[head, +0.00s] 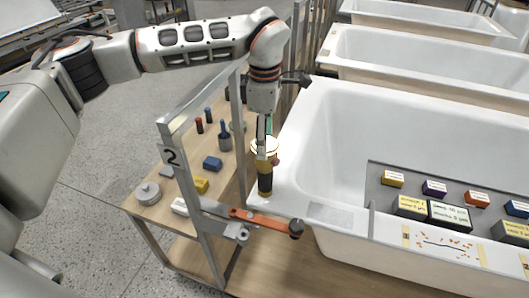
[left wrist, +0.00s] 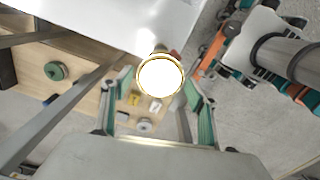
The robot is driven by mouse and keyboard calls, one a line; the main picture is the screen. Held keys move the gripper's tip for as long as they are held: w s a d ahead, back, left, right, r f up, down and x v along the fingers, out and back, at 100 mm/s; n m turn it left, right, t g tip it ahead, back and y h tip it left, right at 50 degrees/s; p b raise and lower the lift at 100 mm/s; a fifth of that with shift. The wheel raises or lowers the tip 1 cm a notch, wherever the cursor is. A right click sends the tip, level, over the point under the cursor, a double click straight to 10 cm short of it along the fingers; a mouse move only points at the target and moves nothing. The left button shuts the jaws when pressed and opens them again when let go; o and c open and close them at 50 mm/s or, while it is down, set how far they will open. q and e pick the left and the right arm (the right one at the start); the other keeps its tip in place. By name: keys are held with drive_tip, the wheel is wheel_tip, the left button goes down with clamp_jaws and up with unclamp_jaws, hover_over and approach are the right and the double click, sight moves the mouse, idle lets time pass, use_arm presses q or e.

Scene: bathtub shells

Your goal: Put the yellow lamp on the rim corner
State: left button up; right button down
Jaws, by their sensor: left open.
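The yellow lamp (head: 264,166) stands upright on the rim corner (head: 285,192) of the nearest bathtub, at its left end. It has a dark lower part and a bright top. My left gripper (head: 264,138) is directly above it, pointing down, with its fingers at the lamp's top. In the left wrist view the glowing round lamp top (left wrist: 160,77) lies between the spread fingers of the open gripper (left wrist: 160,90). Whether a finger touches the lamp cannot be told. My right gripper does not show.
An orange lever clamp (head: 262,219) sits close to the rim corner. A grey tray (head: 376,178) with labelled boxes lies across the tub at right.

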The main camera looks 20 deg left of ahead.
use_arm(q)
drive_tip(key=shift+r, duration=2.8)
drive_tip(key=shift+s+f, duration=0.1)
drive_tip(key=shift+s, duration=0.05)
